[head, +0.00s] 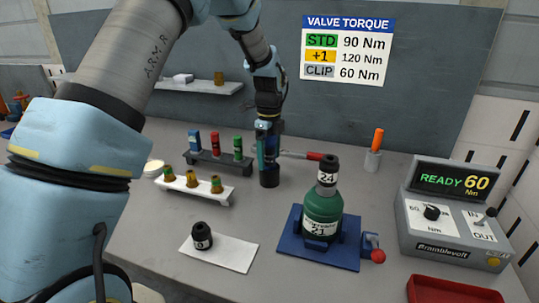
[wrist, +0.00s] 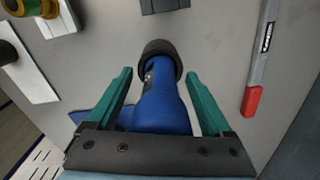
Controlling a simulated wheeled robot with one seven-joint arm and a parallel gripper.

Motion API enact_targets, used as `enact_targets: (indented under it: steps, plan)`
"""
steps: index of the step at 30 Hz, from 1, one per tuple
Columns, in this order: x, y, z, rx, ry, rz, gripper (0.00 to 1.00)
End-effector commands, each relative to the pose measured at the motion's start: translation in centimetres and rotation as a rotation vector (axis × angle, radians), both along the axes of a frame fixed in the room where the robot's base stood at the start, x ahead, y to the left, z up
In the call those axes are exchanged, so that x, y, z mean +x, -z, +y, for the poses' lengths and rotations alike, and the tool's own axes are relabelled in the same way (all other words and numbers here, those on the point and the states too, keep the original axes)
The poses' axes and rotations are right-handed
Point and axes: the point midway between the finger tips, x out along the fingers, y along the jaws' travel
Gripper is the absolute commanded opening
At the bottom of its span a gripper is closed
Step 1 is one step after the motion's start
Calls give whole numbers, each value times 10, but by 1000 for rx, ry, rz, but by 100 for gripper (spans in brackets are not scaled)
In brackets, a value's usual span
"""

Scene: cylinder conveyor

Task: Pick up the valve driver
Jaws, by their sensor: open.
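The valve driver (head: 269,177), a blue tool with a black lower end, stands upright on the bench in the head view, partly hidden by my gripper. In the wrist view the blue driver body (wrist: 160,103) lies between the two teal fingers, with its dark round end beyond the fingertips. My gripper (head: 267,145) points down over the driver. It is open (wrist: 159,73), with a finger on each side and narrow gaps visible beside the body.
A red-handled wrench (head: 300,155) lies just right of the driver. A rack (head: 222,163) of coloured pieces and a white socket tray (head: 195,188) stand left. A green cylinder (head: 322,213) sits in a blue fixture (head: 345,258) at front right. A control box (head: 455,230) reads READY 60.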

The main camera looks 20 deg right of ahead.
Motion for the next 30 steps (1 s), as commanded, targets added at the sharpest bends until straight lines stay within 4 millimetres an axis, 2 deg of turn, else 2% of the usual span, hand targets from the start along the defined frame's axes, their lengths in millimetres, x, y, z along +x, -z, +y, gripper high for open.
enact_targets:
  steps: [2,24,30]
  plan:
    - [0,0,0,0,0,0,84]
    - [0,0,0,0,1,0,1]
    - [0,0,0,0,1,0,0]
